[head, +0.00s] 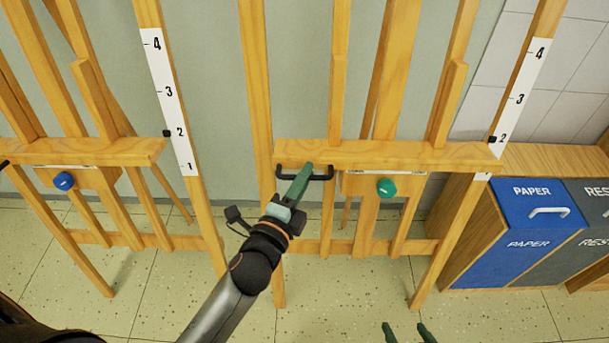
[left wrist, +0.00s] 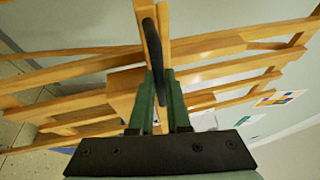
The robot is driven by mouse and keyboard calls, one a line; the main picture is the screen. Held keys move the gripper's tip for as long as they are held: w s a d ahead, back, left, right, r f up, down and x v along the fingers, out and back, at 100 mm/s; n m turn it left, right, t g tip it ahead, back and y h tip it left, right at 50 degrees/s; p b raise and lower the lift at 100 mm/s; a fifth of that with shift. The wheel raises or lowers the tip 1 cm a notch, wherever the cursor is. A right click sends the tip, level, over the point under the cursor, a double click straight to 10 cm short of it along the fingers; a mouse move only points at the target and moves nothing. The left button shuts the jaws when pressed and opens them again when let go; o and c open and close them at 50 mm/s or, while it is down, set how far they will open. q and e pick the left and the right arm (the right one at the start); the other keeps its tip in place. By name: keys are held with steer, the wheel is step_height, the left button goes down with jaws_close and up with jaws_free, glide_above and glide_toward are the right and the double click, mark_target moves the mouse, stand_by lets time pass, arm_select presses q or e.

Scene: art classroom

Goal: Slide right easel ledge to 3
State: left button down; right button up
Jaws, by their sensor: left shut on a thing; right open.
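The right easel has a wooden ledge (head: 380,153) with a black bar handle (head: 322,177) under its left part. My left gripper (head: 302,180) is shut on the handle. In the left wrist view the handle (left wrist: 151,42) runs between the fingers of my left gripper (left wrist: 161,95). A green knob (head: 387,188) is below the ledge. My right gripper (head: 404,332) is open and empty at the bottom edge, below the easel.
The left easel's ledge (head: 90,152) has a blue knob (head: 64,181) below it and a pointer (head: 167,133) level with 2. A blue paper bin (head: 528,240) and a grey bin (head: 590,262) stand at the right. Floor is clear in front.

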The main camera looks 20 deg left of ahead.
steer(key=shift+r, duration=0.1)
stand_by(0.6)
arm_select(q)
steer(key=shift+r, duration=0.2)
steer(key=r+p, duration=0.3)
steer(key=w+r+p, duration=0.1)
steer(key=r+p, duration=0.1)
steer(key=shift+a, duration=0.15)
steer(key=r+p, duration=0.3)
steer(key=w+r+p, duration=0.1)
steer(key=r+p, duration=0.1)
steer(key=shift+a, duration=0.1)
arm_select(e)
steer(key=s+d+r+h, duration=0.1)
steer(key=d+r, duration=0.2)
steer(key=r, duration=0.3)
steer(key=shift+s+d+r+m, duration=0.2)
steer(key=shift+s+r+m, duration=0.15)
steer(key=shift+s+m, duration=0.05)
arm_select(q)
steer(key=shift+s, duration=0.1)
steer(key=c, duration=0.9)
jaws_free()
steer(key=shift+f, duration=0.2)
arm_select(e)
steer(key=shift+w, duration=0.1)
